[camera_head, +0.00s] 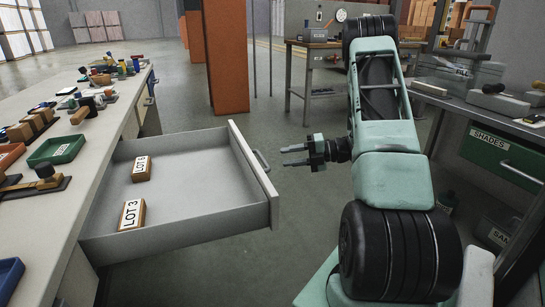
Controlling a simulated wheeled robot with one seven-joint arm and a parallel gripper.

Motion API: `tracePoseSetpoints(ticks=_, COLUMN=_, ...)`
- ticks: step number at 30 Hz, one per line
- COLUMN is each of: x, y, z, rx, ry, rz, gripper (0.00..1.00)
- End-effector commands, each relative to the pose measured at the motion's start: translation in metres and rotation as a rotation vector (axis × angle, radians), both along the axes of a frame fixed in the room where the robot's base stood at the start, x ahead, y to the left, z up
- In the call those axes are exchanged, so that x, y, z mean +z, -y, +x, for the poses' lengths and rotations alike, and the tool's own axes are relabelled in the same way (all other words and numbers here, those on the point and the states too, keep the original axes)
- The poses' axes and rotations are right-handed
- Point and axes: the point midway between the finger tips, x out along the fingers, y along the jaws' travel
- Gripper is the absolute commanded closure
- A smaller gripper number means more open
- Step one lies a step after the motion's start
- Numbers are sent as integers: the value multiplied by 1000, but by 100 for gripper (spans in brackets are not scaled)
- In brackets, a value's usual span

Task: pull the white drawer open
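The white drawer (185,222) is pulled far out of the workbench on the left. Its inside is in view, with two labelled blocks in it, a LOT 3 block (131,214) near the front wall and another LOT block (141,168) behind it. A grey bar handle (261,160) is on the drawer's front panel, facing right. My gripper (287,155) is just to the right of the handle, pointing left at it. Its two fingers are apart with nothing seen between them, and it looks clear of the handle.
The workbench top (95,150) holds a green tray (57,151), blocks and tools. An orange pillar (227,60) and a far table (325,46) stand behind. A bench with a green SHADES drawer (500,155) is on the right. Floor is free behind the drawer.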

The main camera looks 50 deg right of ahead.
Motion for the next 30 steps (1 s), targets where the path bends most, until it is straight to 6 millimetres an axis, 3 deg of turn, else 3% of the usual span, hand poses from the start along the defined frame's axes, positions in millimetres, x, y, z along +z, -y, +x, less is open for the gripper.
tracePoseSetpoints(ticks=6, x=10, y=30, z=-39, rx=-4, ry=0, rz=-1, gripper=66)
tracePoseSetpoints(ticks=12, x=14, y=45, z=-60, rx=-2, ry=1, rz=1, gripper=66)
tracePoseSetpoints(ticks=30, x=15, y=50, z=-66, rx=0, ry=0, rz=0, gripper=66)
